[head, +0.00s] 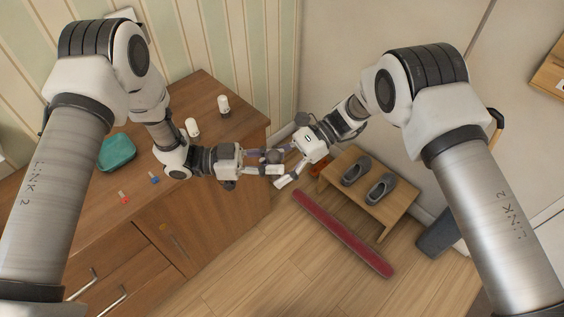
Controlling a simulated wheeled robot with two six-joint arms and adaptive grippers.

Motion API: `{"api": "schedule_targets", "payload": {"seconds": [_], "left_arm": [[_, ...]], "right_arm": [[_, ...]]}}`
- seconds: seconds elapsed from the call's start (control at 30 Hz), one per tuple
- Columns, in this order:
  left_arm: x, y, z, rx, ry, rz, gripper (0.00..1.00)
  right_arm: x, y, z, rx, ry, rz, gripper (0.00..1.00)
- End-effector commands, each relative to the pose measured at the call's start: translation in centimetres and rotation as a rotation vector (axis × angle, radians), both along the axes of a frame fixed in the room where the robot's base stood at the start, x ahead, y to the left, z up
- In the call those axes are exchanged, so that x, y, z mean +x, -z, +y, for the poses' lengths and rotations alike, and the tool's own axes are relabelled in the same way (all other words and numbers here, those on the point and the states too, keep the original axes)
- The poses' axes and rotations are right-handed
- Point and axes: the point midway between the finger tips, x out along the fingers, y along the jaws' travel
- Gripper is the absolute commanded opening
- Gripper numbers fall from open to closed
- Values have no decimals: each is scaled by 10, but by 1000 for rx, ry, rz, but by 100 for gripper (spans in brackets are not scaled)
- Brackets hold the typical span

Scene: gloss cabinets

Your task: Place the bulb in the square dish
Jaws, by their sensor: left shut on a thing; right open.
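My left gripper (268,163) is out past the right edge of the wooden cabinet top, shut on a small, dark greyish thing (272,156). The fingers hide much of it, and I cannot tell whether it is the bulb. My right gripper (281,169) is open, its fingers close to the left gripper's fingertips. I cannot tell whether they touch the held thing.
A teal pouch-like thing (117,152), a small red piece (124,198) and a small blue piece (154,178) lie on the wooden cabinet (205,88). A low bench (393,213) with grey shoes (380,190) and a long red roll (345,233) are on the floor below.

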Motion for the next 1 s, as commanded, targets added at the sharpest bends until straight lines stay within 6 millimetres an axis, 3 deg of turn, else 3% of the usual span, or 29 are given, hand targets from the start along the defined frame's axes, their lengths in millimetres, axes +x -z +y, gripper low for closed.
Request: {"api": "schedule_targets", "payload": {"seconds": [0.07,0.23,0.37,0.4,0.47,1.0], "left_arm": [[0,0,0,0,0,0,4],[0,0,0,0,0,0,4],[0,0,0,0,1,0,4],[0,0,0,0,1,0,41],[0,0,0,0,1,0,60],[1,0,7,-1,-4,-1,60]], "right_arm": [[0,0,0,0,0,0,62],[0,0,0,0,0,0,1],[0,0,0,0,0,0,0],[0,0,0,0,0,0,0],[0,0,0,0,0,0,0],[0,0,0,-1,-1,1,0]]}}
